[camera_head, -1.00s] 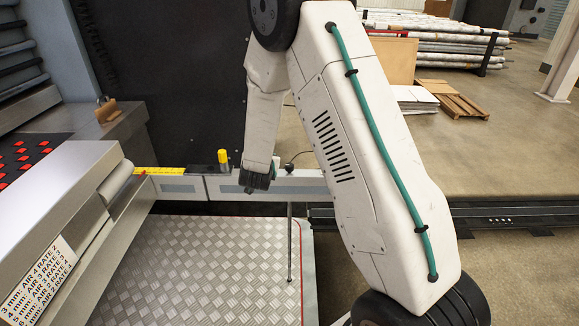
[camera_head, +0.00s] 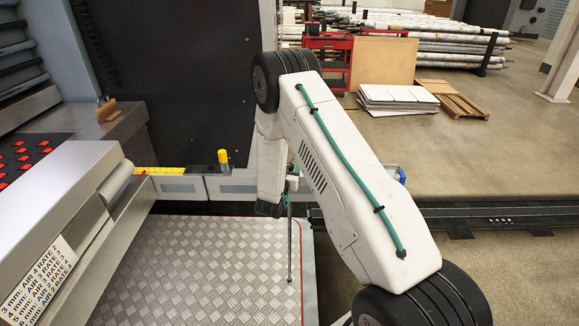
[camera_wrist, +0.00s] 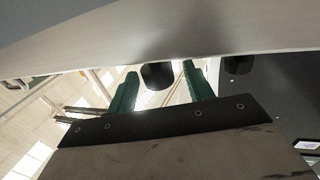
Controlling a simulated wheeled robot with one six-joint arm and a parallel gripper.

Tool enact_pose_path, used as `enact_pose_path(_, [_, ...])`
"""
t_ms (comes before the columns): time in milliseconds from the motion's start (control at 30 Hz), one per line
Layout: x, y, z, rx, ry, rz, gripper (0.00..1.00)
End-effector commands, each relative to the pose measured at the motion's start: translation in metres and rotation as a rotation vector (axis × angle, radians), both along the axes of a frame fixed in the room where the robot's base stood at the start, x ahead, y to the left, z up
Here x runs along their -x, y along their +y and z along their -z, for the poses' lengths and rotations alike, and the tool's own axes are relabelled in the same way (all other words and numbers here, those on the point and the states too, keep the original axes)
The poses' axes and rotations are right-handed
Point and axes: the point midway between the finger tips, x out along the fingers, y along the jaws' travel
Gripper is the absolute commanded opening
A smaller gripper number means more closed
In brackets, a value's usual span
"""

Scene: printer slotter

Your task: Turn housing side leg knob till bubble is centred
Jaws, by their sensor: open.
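My gripper (camera_wrist: 160,70) shows in the wrist view as two green fingers, spread apart and pointing up. A black rounded knob (camera_wrist: 157,77) sits in the gap between the fingertips, under a pale grey surface (camera_wrist: 60,57). I see room beside the knob, and cannot tell whether either finger touches it. A second dark knob (camera_wrist: 238,65) hangs to the right, outside the fingers. In the head view my wrist end is low beside the grey beam, and my arm hides most of the gripper. No bubble level can be made out in either view.
A yellow-topped block (camera_head: 223,160) and yellow scale (camera_head: 165,171) are on the grey beam (camera_head: 180,187). The printer housing (camera_head: 75,215) is at left. Open floor lies at right.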

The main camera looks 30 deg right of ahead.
Motion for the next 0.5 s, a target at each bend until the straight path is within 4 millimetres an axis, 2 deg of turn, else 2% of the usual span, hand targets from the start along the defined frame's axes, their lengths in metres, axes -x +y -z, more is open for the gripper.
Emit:
enact_pose_path(100, [-0.0042, -0.0063, 0.0004, -0.001, 0.001, 0.001, 0.52])
enact_pose_path(367, [-0.0055, -0.0071, 0.0003, 0.000, 0.001, 0.000, 0.52])
enact_pose_path(467, [-0.0054, -0.0070, 0.0003, -0.001, 0.002, 0.000, 0.27])
enact_pose_path(500, [-0.0054, -0.0068, 0.0003, 0.000, 0.001, 0.000, 0.15])
